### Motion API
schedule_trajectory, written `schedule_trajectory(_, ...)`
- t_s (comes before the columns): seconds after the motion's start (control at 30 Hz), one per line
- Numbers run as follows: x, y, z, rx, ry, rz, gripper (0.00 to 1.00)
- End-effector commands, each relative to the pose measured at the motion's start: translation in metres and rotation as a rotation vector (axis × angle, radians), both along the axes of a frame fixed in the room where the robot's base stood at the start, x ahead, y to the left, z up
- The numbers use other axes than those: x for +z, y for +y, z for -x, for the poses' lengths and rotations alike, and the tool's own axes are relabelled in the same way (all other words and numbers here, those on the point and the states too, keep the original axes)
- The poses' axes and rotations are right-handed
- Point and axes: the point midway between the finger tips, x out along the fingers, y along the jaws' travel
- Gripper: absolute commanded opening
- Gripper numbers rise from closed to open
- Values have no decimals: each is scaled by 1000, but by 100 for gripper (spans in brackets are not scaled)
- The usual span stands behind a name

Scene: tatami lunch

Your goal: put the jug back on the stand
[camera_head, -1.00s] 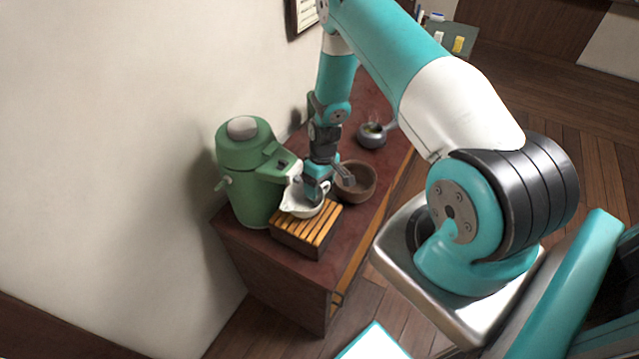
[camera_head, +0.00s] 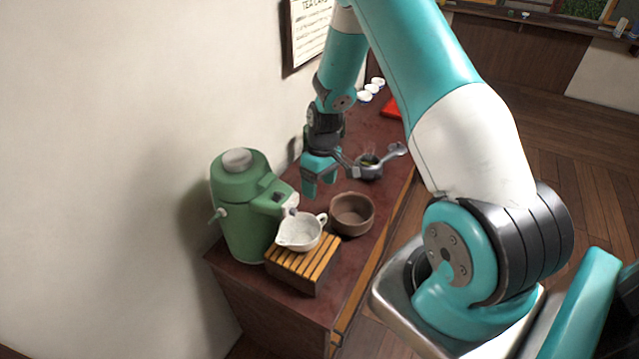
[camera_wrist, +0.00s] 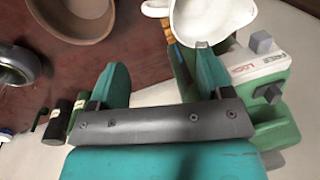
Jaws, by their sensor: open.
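The white jug (camera_head: 300,233) sits upright on the slatted wooden stand (camera_head: 302,268), beneath the front of the green dispenser. Its handle points right, toward the brown bowl. In the wrist view the jug (camera_wrist: 208,22) is at the top, past my fingertips and apart from them. My gripper (camera_head: 318,188) is open and empty, raised behind the jug, above the counter. Its two teal fingers (camera_wrist: 158,75) show spread in the wrist view with nothing between them. The stand is mostly hidden in the wrist view.
The green dispenser (camera_head: 240,205) stands left of the jug, close to the wall. A brown bowl (camera_head: 352,213) is right of the stand. A steaming grey pot (camera_head: 369,168) stands farther back. A red item (camera_head: 392,108) and white cups (camera_head: 370,90) are at the far end.

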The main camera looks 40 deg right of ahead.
Motion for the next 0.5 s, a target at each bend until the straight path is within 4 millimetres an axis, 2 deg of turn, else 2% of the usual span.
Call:
schedule_trajectory(0.13, 17, 5, -2, 6, -7, -2, 73)
schedule_trajectory(0.23, 48, 29, -5, 30, -28, -14, 73)
schedule_trajectory(0.37, 116, 90, 5, 89, -73, -52, 73)
schedule_trajectory(0.4, 139, 112, 14, 115, -87, -68, 73)
schedule_trajectory(0.5, 190, 164, 48, 177, -114, -109, 73)
